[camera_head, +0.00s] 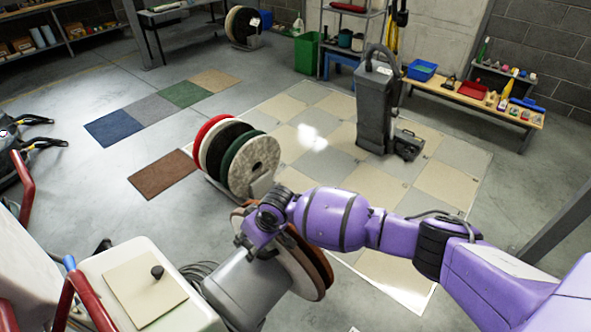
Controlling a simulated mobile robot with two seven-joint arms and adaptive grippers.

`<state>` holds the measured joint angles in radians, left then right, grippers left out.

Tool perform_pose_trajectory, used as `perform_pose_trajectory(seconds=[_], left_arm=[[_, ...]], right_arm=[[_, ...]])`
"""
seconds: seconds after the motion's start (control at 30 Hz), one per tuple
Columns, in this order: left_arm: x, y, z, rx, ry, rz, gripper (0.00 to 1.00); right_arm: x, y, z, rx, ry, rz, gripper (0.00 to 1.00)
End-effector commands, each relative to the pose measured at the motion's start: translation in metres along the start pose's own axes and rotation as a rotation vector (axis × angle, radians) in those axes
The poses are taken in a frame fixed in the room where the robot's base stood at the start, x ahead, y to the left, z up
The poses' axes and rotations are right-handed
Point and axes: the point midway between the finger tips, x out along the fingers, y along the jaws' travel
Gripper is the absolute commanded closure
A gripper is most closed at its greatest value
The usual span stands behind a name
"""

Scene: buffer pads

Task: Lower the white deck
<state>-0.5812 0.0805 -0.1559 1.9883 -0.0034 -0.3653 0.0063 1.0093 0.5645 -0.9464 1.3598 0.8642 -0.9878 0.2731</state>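A white machine body (108,262) stands at the lower left. It carries a flat beige panel (130,300) with a dark knob (157,271) on it. I cannot tell for sure which part is the white deck. A grey housing (245,290) lies beside it on the right. My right arm comes in from the lower right in purple. My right gripper (252,238) is over the top of the grey housing, right of the white body. Its fingers are small and partly hidden, so whether it is open or touching is unclear. My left gripper is not in view.
Red, white, black, green and pale discs (252,166) stand on edge beyond my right gripper. More brown-rimmed discs (310,262) are behind my forearm. Red handles (88,300) rise at the lower left. A grey upright machine (376,110) stands on the tiled floor.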

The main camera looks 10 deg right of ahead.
Motion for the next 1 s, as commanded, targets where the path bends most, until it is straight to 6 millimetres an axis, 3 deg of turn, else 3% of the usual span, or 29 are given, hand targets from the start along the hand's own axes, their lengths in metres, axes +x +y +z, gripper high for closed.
perform_pose_trajectory(seconds=[0.1,0.37,0.63,1.0], left_arm=[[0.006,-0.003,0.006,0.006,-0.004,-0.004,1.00],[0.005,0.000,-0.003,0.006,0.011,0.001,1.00],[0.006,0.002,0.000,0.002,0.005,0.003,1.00],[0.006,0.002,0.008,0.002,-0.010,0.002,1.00]], right_arm=[[0.011,0.001,0.001,-0.003,0.002,0.000,0.63],[0.008,0.002,-0.003,-0.005,0.009,0.003,0.64],[0.008,0.002,-0.003,-0.005,0.008,0.003,1.00],[0.009,0.002,-0.002,-0.006,0.007,0.001,1.00]])
